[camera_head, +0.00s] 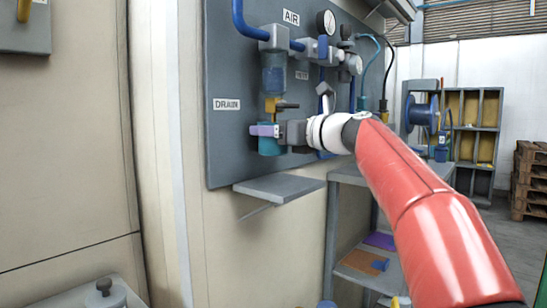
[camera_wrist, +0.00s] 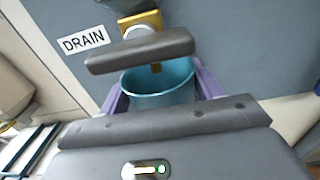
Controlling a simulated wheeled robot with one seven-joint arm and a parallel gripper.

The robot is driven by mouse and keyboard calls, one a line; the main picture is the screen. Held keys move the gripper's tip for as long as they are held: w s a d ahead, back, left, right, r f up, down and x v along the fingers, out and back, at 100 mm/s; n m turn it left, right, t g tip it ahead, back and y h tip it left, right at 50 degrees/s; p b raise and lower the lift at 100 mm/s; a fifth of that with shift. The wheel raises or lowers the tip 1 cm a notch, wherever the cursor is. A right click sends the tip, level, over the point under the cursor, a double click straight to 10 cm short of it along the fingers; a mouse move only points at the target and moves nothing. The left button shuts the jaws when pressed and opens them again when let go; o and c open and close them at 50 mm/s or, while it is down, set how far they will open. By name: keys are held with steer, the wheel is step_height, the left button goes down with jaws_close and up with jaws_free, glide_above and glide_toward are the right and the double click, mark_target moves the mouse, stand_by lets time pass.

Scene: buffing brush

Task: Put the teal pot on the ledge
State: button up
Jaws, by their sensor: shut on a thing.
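The teal pot (camera_head: 269,146) is at the grey wall panel, below the brass drain valve (camera_head: 270,106) and beside the DRAIN label. In the wrist view the open-topped pot (camera_wrist: 158,85) sits between the purple fingers of my gripper (camera_wrist: 160,97), which is shut on it. A dark handle bar (camera_wrist: 140,50) crosses in front of the pot's rim there. In the head view my gripper (camera_head: 266,130) reaches the pot from the right. The grey ledge (camera_head: 278,187) juts out from the wall below the pot, and its visible top is bare.
A clear filter bowl (camera_head: 274,75), blue pipes and a gauge (camera_head: 326,22) are on the panel above. A bench with shelves (camera_head: 350,262) stands right of the ledge, holding a purple item (camera_head: 381,241) and an orange-brown one (camera_head: 364,262). Pallets (camera_head: 530,180) stand far right.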

step_height(320, 180, down, 6)
steer(key=b, duration=0.3)
steer(key=shift+s+f, duration=0.1)
steer(key=o, duration=1)
steer(key=shift+o, duration=0.2)
steer(key=v, duration=1.2)
